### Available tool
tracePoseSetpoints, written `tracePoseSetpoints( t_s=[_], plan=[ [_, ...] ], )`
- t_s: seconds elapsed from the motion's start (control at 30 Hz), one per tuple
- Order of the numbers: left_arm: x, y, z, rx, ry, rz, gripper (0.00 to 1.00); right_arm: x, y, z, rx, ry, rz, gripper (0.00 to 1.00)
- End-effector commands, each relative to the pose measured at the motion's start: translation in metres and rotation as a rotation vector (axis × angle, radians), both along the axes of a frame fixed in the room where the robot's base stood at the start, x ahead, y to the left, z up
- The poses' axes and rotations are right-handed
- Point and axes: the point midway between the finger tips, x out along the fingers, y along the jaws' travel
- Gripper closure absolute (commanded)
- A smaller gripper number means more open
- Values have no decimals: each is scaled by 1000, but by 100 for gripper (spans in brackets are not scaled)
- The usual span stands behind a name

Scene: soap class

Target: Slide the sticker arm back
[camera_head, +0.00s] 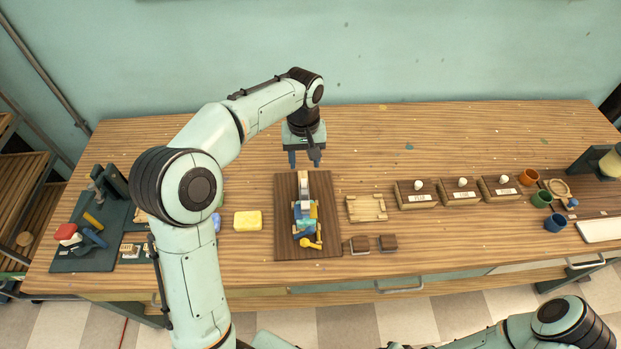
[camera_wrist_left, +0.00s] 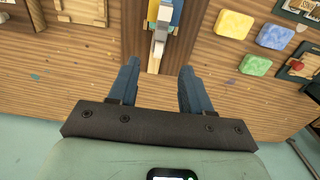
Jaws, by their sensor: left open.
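The sticker machine (camera_head: 304,214), with blue, yellow and white-grey parts, stands on a dark brown board (camera_head: 282,236) in the middle of the table. Its pale grey arm (camera_head: 303,185) points toward the back wall; in the left wrist view the arm's end (camera_wrist_left: 159,45) shows at the top centre. My left gripper (camera_head: 304,161) is open and empty behind the board. In the left wrist view its two blue fingers (camera_wrist_left: 159,66) are spread apart, with the arm's end beyond and between their tips, not gripped. My right gripper is out of view; only part of the right arm shows.
A yellow sponge (camera_head: 247,221) lies left of the board. Farther right are labelled boxes (camera_head: 460,193) and coloured cups (camera_head: 541,200). The table behind the board is mostly clear.

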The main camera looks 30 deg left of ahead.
Motion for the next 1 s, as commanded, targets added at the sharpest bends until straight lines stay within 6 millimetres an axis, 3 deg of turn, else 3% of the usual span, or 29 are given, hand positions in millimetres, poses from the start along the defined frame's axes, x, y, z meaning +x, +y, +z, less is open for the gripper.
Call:
tracePoseSetpoints(
  t_s=[0.5,0.7,1.0],
  plan=[
    [-2,0,-102,0,6,0,51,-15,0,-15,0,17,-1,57],
    [-1,0,-123,-1,3,0,51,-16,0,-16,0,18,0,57],
    [0,0,-127,-1,1,0,51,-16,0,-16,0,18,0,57]
  ],
)
